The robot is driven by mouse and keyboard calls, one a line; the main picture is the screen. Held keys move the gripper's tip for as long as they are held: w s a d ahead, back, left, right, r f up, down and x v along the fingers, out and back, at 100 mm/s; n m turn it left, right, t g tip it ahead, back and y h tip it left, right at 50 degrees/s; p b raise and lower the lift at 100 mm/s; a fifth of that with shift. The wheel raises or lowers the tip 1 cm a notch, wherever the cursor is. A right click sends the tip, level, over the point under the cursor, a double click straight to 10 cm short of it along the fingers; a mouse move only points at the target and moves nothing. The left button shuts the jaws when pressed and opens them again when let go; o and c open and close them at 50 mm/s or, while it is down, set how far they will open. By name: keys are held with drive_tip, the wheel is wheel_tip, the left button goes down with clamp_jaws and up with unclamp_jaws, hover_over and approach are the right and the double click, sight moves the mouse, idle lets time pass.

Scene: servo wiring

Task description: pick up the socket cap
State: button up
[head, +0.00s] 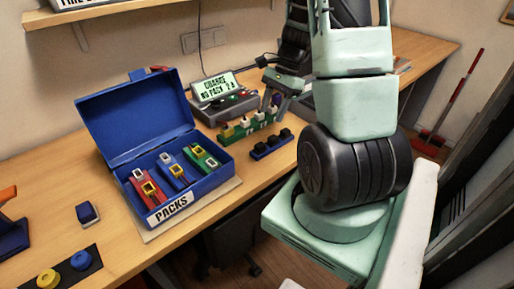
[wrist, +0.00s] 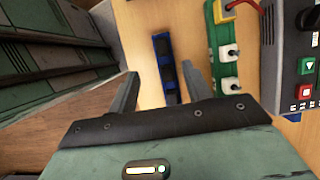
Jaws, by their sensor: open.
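No part is labelled as the socket cap, and I cannot tell for sure which one it is. Several small black caps (head: 271,145) sit in a row on a blue strip (head: 258,156) on the bench. In the wrist view the blue strip (wrist: 156,44) lies ahead of my gripper (wrist: 160,72), between its spread fingers in the picture. My gripper (head: 275,104) is open and empty, above the bench near the green strip. Yellow (head: 47,279) and blue (head: 80,260) round pieces lie on a dark mat at the lower left.
A green strip (head: 236,133) with white and yellow parts stands beside the blue strip; it also shows in the wrist view (wrist: 212,45). Behind it is a charger with a display (head: 216,86). An open blue PACKS case (head: 133,115) holds several coloured packs.

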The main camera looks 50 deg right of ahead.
sight(260, 145)
drive_tip(key=p+x, duration=0.1)
drive_tip(key=x, duration=1)
drive_tip(key=shift+w+a+f, duration=0.1)
drive_tip(key=shift+f, duration=0.2)
drive_tip(key=c, duration=1)
